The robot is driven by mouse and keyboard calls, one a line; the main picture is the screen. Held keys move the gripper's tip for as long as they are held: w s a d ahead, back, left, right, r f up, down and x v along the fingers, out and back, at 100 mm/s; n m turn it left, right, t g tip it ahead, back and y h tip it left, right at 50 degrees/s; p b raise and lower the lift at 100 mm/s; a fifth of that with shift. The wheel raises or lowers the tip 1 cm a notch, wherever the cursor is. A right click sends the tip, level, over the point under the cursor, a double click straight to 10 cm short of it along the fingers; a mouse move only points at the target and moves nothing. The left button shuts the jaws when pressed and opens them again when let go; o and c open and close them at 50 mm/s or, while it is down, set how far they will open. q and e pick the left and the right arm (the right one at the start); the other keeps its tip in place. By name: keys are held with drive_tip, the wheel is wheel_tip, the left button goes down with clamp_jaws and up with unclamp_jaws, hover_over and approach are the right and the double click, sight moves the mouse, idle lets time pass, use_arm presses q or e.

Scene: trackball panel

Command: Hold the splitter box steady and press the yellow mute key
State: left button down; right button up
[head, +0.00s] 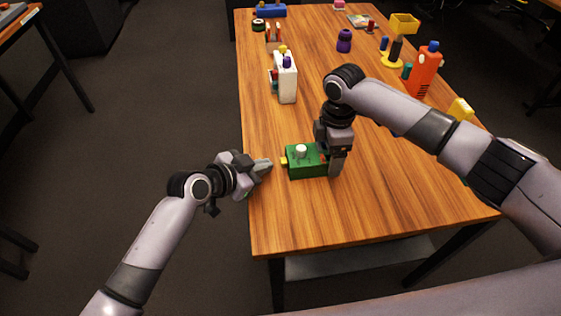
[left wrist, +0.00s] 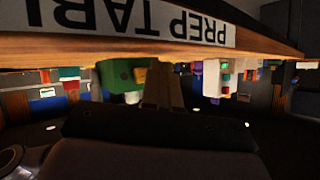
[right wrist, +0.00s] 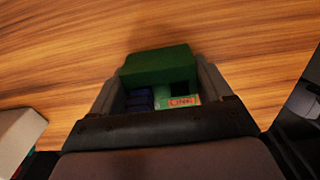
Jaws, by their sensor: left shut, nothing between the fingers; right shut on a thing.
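The splitter box (head: 305,164) is a green box near the table's left edge, with a white knob (head: 301,150) on top. The yellow mute key (head: 284,160) sticks out of its left side. My right gripper (head: 337,166) is shut on the box's right part. In the right wrist view the green box (right wrist: 158,62) sits between the fingers, with a label and dark blue parts. My left gripper (head: 268,165) is shut and empty, its tips just left of the yellow key with a small gap. In the left wrist view the key (left wrist: 140,75) shows beside the fingers (left wrist: 160,85).
A white carton (head: 286,78) stands farther back on the wooden table (head: 300,222). An orange bottle (head: 425,72), a yellow-topped stand (head: 403,24) and a purple item (head: 344,40) stand at the back. The table's front is bare.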

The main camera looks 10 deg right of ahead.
use_arm(q)
drive_tip(key=shift+d, duration=0.15)
idle(0.6)
drive_tip(key=shift+d, duration=0.3)
drive_tip(key=shift+d, duration=0.5)
idle(0.9)
drive_tip(key=shift+a, duration=0.95)
drive_tip(key=shift+a, duration=0.1)
drive_tip(key=a, duration=0.4)
drive_tip(key=shift+s+a, duration=0.1)
drive_tip(key=shift+a, duration=0.3)
drive_tip(key=shift+a+r, duration=0.1)
idle(0.4)
